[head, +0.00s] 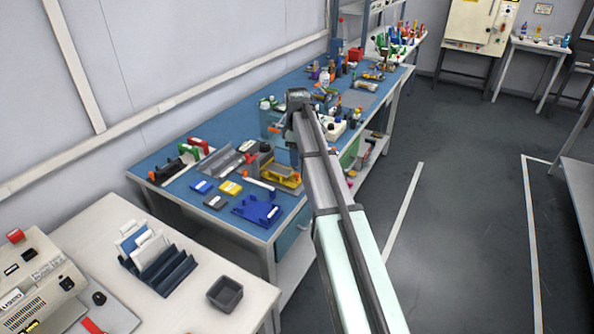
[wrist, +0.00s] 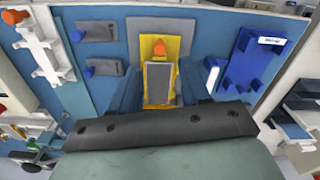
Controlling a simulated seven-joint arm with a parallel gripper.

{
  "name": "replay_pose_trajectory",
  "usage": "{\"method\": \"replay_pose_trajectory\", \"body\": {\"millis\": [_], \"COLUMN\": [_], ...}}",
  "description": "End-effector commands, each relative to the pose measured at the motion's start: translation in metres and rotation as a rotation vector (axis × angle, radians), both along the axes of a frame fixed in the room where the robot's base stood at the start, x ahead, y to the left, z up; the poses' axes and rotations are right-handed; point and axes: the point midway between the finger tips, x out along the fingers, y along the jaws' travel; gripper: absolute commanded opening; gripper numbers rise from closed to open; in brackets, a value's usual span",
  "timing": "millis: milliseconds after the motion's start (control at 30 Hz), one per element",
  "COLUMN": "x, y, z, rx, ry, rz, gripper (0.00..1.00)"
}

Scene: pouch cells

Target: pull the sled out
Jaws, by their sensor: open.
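The yellow sled (wrist: 174,50) with an orange knob (wrist: 158,48) shows in the wrist view, with a grey flat rectangle, perhaps a pouch cell, on it. A grey plate lies behind it. In the head view the yellow part (head: 287,181) is at the bench's near right side, partly hidden by my arm. My gripper (wrist: 160,88) is open; its two blue-grey fingers appear on either side of the sled. I cannot tell whether they touch it. In the head view my gripper (head: 294,160) points down over the yellow part.
A blue tray (head: 258,212) lies near the bench's front edge, beside small blue and yellow blocks (head: 230,188). Grey plates with blue knobs (wrist: 97,68) and a white rack (wrist: 45,55) stand left of the sled in the wrist view. Tools crowd the far bench.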

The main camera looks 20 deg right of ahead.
Motion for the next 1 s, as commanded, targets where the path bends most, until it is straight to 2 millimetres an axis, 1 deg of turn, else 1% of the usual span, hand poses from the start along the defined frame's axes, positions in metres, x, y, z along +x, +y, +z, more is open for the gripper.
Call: {"method": "replay_pose_trajectory", "body": {"millis": [33, 200, 400, 600, 867, 900, 1000], "x": [-0.001, -0.001, 0.000, 0.000, 0.000, 0.000, 0.000], "y": [0.000, 0.000, 0.000, 0.000, 0.000, 0.000, 0.000], "z": [-0.010, -0.035, -0.056, -0.064, -0.065, -0.065, -0.065], "rx": [0.000, 0.000, 0.000, 0.000, 0.000, 0.000, 0.000], "ry": [0.002, 0.002, 0.001, 0.000, 0.000, 0.000, 0.000], "rz": [0.000, 0.000, 0.000, 0.000, 0.000, 0.000, 0.000], "gripper": [0.46, 0.46, 0.46, 0.46, 0.46, 0.45, 0.36]}}
